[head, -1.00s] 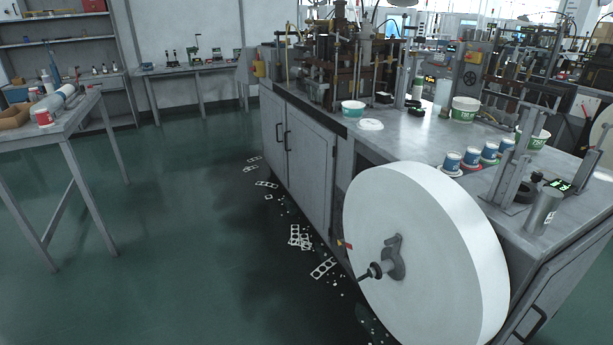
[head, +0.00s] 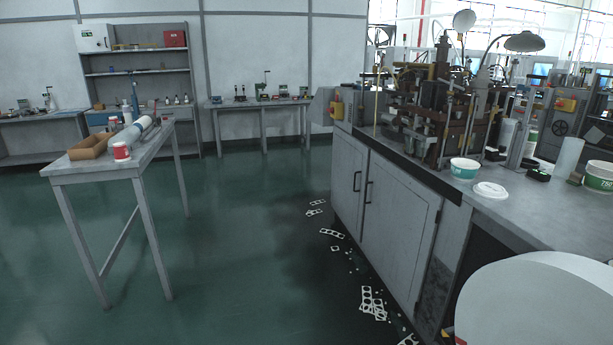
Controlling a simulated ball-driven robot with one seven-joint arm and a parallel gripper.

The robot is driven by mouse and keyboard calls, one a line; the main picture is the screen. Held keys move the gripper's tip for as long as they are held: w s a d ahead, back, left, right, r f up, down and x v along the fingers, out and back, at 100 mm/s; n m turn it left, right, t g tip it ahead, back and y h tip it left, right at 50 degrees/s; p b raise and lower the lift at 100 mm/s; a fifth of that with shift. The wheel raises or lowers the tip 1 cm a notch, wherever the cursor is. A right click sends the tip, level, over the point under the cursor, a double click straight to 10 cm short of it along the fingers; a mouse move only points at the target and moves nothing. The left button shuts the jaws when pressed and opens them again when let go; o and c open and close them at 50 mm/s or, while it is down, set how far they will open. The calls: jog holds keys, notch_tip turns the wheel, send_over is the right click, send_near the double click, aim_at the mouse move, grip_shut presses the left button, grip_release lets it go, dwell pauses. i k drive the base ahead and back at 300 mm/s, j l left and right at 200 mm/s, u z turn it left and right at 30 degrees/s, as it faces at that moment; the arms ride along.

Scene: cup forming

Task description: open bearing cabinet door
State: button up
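Two grey cabinet doors form the front of the machine bench on the right. The left door (head: 346,190) and the right door (head: 400,235) both look shut. Their dark upright handles, the left handle (head: 357,187) and the right handle (head: 368,195), sit side by side near the seam. I cannot tell from the picture which door is the bearing cabinet's. A small white box with a door (head: 91,39) is at the top of the shelving at the back left; its door looks shut. My gripper is not in view.
Paper scraps (head: 372,303) litter the floor by the doors. A large white paper roll (head: 540,305) stands at lower right. A grey worktable (head: 143,158) stands left, with a long bench (head: 260,104) at the back. The green floor (head: 250,240) between is open.

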aim_at(402, 215)
jog(key=i+u, duration=0.25)
jog(key=i, duration=1.65)
jog(key=i+j+z, duration=0.1)
jog(key=i+z, duration=0.15)
jog(key=i, duration=0.3)
jog(key=i+j+z, duration=0.25)
jog(key=i, duration=0.3)
jog(key=i+j+z, duration=0.2)
jog(key=i, duration=0.35)
jog(key=i+j+z, duration=0.25)
jog(key=i+j, duration=0.2)
